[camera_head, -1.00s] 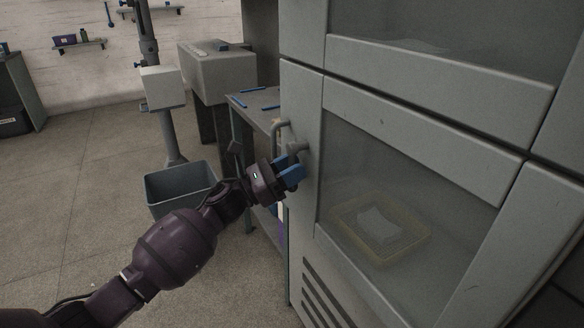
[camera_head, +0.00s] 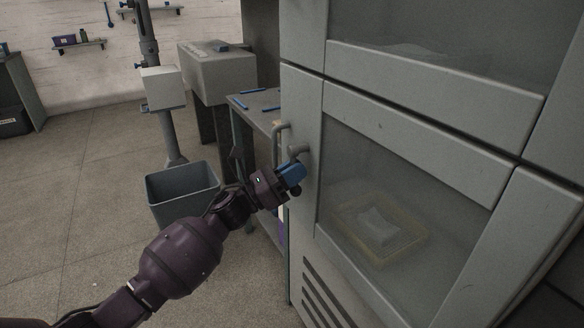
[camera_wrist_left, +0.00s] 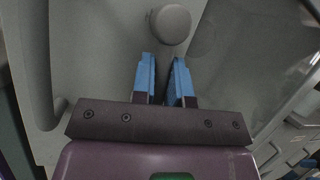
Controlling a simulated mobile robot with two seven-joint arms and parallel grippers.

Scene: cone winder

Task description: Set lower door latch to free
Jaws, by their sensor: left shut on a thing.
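The lower door (camera_head: 410,140) of the grey cabinet is closed, with a window in it. Its latch (camera_head: 299,150) is a grey knob with a lever on the door's left edge, below a curved handle (camera_head: 281,130). In the left wrist view the round latch hub (camera_wrist_left: 169,25) is just beyond the fingers, and its lever runs down between them. My left gripper (camera_head: 295,172) has blue fingers shut on the lever; it also shows in the left wrist view (camera_wrist_left: 166,80). The fingers partly hide the lever in the head view. My right gripper is not in view.
A yellowish tray (camera_head: 350,225) with a pale item lies behind the door window. A grey bin (camera_head: 183,190) stands on the floor to the left. A side bench (camera_head: 258,108) with blue items stands beside the cabinet's left side. Open floor lies at the left.

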